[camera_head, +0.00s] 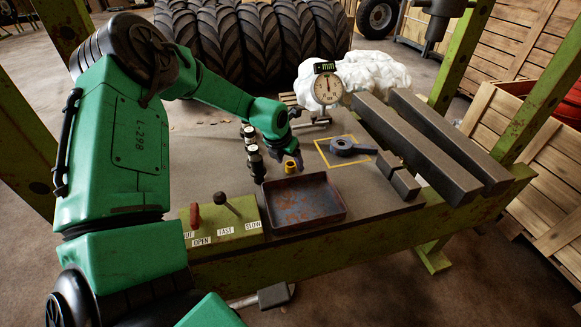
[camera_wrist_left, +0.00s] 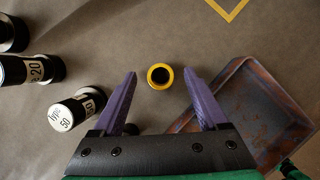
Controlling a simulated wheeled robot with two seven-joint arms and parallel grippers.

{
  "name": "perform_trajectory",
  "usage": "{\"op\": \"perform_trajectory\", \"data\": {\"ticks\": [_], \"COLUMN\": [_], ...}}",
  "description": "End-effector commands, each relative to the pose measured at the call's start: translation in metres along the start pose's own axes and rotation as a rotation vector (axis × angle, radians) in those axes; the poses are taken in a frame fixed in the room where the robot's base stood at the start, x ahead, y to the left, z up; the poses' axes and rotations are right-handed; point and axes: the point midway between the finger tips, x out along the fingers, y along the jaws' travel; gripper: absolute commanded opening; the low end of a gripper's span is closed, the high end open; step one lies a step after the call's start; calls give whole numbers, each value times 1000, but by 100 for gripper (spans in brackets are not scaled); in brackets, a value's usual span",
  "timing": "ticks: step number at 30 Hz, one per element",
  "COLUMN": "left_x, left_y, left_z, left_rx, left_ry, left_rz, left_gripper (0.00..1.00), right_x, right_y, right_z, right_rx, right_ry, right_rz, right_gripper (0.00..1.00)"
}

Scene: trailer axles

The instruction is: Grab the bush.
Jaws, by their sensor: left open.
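The bush is a small yellow ring-like cylinder with a dark bore (camera_head: 291,168). It stands on the grey bench top just behind the rusty tray. In the left wrist view the bush (camera_wrist_left: 160,76) lies between and slightly beyond the tips of my left gripper (camera_wrist_left: 163,88). The purple fingers are spread apart with nothing between them touching the bush. In the head view my left gripper (camera_head: 287,160) hangs over the bench right by the bush. My right gripper is not in view.
The rusty tray (camera_head: 335,210) is close to the right finger. Black labelled cylinders (camera_wrist_left: 75,110) stand to the left. A dark lever part (camera_head: 347,147) lies in a yellow outlined square. A dial gauge (camera_head: 326,88) and heavy dark bars (camera_head: 420,150) stand farther off.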

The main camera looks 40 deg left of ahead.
Motion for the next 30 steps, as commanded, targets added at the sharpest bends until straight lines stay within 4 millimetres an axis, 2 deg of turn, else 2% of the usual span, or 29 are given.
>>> {"op": "perform_trajectory", "data": {"ticks": [6,8,12,13,23,26,29,30], "left_x": [3,3,3,3,-1,-12,-33,-46], "left_y": [0,0,0,0,0,0,0,0], "left_z": [0,0,0,0,2,8,17,23], "left_rx": [0,0,0,0,0,0,0,0], "left_ry": [-1,-1,0,0,-2,-4,-8,-9], "left_rz": [0,0,0,0,0,-1,0,0], "left_gripper": [76,57,3,0,0,0,0,0], "right_x": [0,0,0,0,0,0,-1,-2], "right_y": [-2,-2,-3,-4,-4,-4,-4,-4], "right_z": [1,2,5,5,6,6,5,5], "right_rx": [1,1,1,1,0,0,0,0], "right_ry": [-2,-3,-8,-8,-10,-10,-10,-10], "right_rz": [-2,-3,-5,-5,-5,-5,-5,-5], "right_gripper": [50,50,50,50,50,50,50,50]}}
